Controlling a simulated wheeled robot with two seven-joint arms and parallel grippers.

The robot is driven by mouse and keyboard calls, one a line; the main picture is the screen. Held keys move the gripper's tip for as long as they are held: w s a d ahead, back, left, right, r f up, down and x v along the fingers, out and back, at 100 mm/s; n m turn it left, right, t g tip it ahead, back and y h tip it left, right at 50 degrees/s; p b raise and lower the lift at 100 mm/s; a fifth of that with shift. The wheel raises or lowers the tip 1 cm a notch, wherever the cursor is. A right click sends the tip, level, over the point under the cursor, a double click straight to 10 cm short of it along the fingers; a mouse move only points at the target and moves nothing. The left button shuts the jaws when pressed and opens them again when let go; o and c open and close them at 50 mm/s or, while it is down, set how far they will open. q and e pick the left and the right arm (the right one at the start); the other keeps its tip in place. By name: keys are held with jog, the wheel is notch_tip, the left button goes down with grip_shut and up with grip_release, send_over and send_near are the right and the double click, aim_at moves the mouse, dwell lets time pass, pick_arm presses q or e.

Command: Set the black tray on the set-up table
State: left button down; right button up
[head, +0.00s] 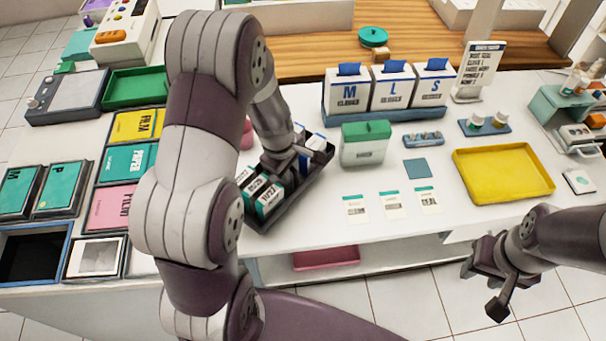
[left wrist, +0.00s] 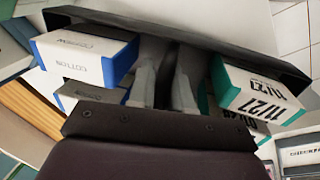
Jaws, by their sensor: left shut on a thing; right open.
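The black tray (head: 303,192) is at the middle-left of the white table, slanted in the head view. It carries teal-and-white boxes (head: 266,196) and blue-and-white boxes; the left wrist view shows a cotton box (left wrist: 85,57) and a box marked 11/27 (left wrist: 255,92). My left gripper (head: 287,165) reaches down into the tray's middle between the boxes and is shut on the tray; its fingers (left wrist: 170,85) show in the left wrist view. I cannot tell whether the tray touches the table. My right gripper (head: 488,282) is open and empty in front of the table's edge.
A white box with a green lid (head: 365,143), label cards (head: 392,204) and a yellow tray (head: 503,172) lie right of the black tray. Glove boxes (head: 390,88) stand behind. Left are a green tray (head: 136,88) and labelled bins (head: 125,163). The front strip near the cards is clear.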

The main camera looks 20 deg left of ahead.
pick_arm(q)
jog(key=shift+w+a+f+b, duration=0.1)
jog(key=shift+f+b, duration=0.8)
jog(key=shift+f, duration=2.15)
jog(key=c, duration=1.1)
grip_release()
jog(key=shift+o, duration=0.2)
jog(key=shift+r, duration=0.3)
notch_tip(320, 180, up, 11)
jog(key=s+p, duration=0.3)
jog(key=s+d+r+m, duration=0.3)
jog(key=s+d+m, duration=0.3)
jog(key=m, duration=0.9)
jog(key=s, duration=0.3)
jog(key=shift+s+d+r+m+g, duration=0.15)
jog(key=shift+d+r+m+g, duration=0.15)
jog(key=shift+g, duration=0.1)
